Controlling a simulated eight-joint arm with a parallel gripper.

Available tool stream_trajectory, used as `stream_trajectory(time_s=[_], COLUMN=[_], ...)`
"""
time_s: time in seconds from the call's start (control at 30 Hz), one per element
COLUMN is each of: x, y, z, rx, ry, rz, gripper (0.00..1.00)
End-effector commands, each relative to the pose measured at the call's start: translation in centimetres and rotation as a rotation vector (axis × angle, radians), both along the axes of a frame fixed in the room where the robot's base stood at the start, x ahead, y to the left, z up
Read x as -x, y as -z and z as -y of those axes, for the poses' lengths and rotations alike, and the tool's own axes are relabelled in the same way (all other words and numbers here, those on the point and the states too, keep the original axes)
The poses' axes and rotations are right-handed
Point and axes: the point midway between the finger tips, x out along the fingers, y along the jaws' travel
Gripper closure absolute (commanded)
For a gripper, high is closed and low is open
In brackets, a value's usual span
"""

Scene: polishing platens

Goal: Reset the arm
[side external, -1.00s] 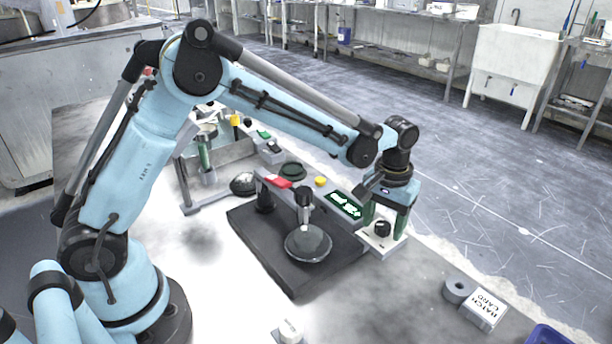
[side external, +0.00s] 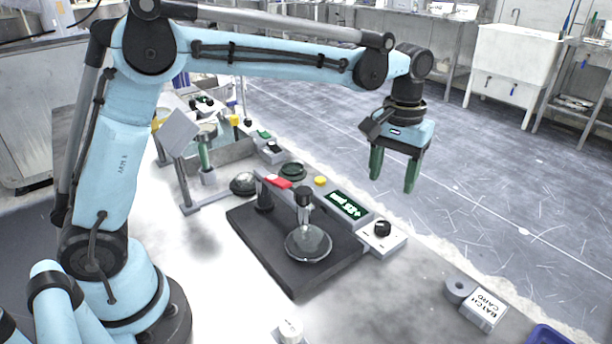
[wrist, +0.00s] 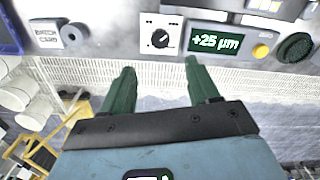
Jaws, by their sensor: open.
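My gripper (side external: 393,182) is open and empty, raised in the air above and beyond the back right of the bench in the side view. Its two green fingers point down and stand apart. In the wrist view my gripper (wrist: 158,80) has nothing between its fingers. A black knob (side external: 382,228) on a white box is below it and apart from it; it also shows in the wrist view (wrist: 160,38). Beside the knob, a green display (side external: 347,204) reads +25 µm in the wrist view (wrist: 214,42).
A dark base plate (side external: 262,243) carries a round metal disc (side external: 308,244) on a post. A batch card block (side external: 483,309) and a grey ring (side external: 460,290) lie at the right. A tilted grey panel (side external: 172,133) stands at the left. Air around my gripper is clear.

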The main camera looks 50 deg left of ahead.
Motion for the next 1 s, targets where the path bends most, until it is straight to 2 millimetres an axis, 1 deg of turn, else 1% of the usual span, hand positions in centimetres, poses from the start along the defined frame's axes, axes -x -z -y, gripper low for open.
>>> stream_trajectory(time_s=[0.03,0.1,0.37,0.8,0.83,1.0], x=[0.0,0.0,0.0,0.0,0.0,0.0], y=[-0.7,0.6,4.5,12.1,11.8,11.7], z=[0.0,0.0,0.0,0.0,0.0,-0.1], rx=[0.0,0.0,0.0,0.0,0.0,0.0], ry=[0.0,0.0,0.0,0.006,0.038,0.2], rz=[0.0,0.0,0.0,0.0,0.0,0.0], gripper=[0.4,0.4,0.4,0.4,0.4,0.4])
